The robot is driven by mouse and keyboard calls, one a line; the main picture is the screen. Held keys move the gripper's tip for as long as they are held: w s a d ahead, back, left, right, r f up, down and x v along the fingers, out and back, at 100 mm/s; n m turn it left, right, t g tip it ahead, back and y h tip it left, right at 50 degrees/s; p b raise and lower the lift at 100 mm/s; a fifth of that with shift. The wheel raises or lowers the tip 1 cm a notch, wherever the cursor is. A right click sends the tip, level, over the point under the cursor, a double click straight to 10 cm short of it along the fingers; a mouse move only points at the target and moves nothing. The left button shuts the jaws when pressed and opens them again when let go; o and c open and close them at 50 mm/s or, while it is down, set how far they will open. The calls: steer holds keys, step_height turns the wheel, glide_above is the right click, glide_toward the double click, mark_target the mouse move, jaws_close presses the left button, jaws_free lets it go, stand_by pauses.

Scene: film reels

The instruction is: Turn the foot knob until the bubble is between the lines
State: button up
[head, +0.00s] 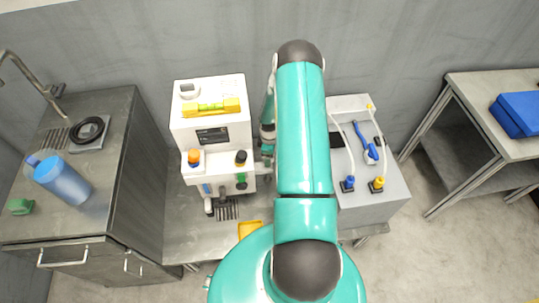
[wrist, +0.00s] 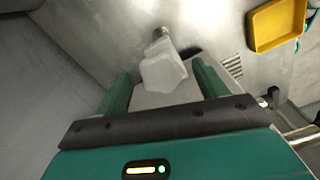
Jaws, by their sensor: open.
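A yellow spirit level (head: 211,107) with a yellow-green vial lies on top of the white machine (head: 228,85). Its bubble and lines are too small to make out. In the wrist view, a pale lobed piece that looks like the foot knob (wrist: 162,72) is ahead, near a short metal stem. My gripper (wrist: 160,85) is open, with its two green fingers to either side of this piece in the picture. I cannot tell whether they touch it. In the head view my own arm hides the gripper and the knob.
A yellow tray (wrist: 277,24) and a slotted drain (wrist: 232,66) lie beyond the fingers on the metal surface. A grey unit (head: 372,205) with tubes stands right of my arm.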

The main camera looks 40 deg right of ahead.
step_height(320, 180, up, 13)
stand_by(0.3)
steer(key=shift+d, duration=0.1)
stand_by(0.4)
